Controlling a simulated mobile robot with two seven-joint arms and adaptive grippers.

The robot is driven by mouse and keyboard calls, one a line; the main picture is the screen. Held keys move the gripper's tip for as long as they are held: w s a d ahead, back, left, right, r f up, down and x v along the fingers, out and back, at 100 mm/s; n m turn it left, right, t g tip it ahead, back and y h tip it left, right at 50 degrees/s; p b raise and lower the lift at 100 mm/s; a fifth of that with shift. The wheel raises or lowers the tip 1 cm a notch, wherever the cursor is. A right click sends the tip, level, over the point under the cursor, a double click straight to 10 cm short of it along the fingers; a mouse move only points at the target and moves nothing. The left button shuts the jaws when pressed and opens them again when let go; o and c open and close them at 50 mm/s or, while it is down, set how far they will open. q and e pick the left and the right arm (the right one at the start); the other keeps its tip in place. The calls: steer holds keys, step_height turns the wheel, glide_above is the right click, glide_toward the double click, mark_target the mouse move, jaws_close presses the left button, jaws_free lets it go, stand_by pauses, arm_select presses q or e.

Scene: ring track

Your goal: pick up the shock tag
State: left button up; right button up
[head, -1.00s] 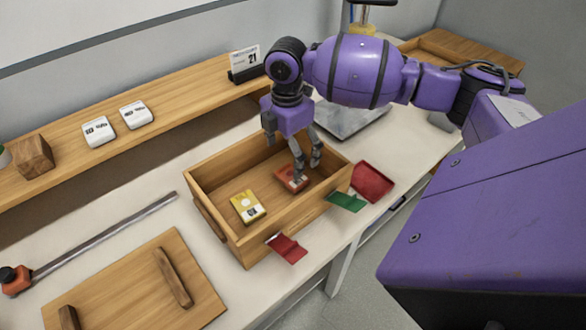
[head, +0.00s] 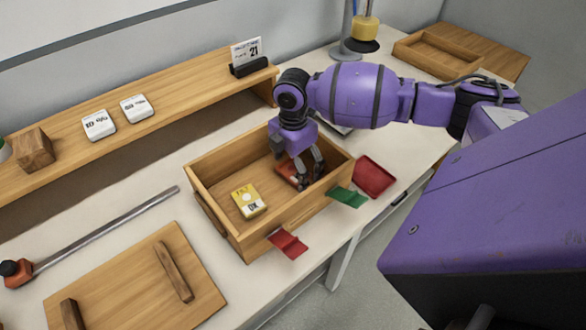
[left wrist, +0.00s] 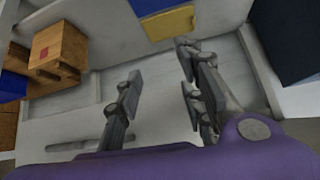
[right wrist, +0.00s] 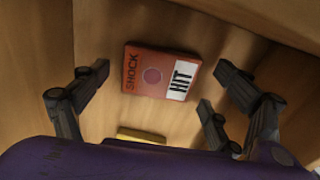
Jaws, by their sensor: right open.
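The shock tag (right wrist: 152,77), orange-red with "SHOCK" and a white "HIT" panel, lies flat on the floor of an open wooden box (head: 225,165). In the head view the shock tag (head: 286,171) is partly covered by my right gripper (head: 309,180). The right gripper is down inside the box, open and empty. In the right wrist view the fingers of my right gripper (right wrist: 160,90) stand apart on either side of the tag, not visibly touching it. My left gripper (left wrist: 158,78) shows only in the left wrist view, open with nothing between its fingers.
A yellow tag (head: 247,202) lies in the same box. Box walls surround the right gripper closely. Red (head: 288,243) and green (head: 347,197) flaps and a red tray (head: 374,177) are at its front and right. A wooden lid (head: 140,285) lies at left.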

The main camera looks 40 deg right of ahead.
steer(key=c, duration=1)
steer(key=shift+r, duration=0.1)
steer(key=shift+c, duration=0.2)
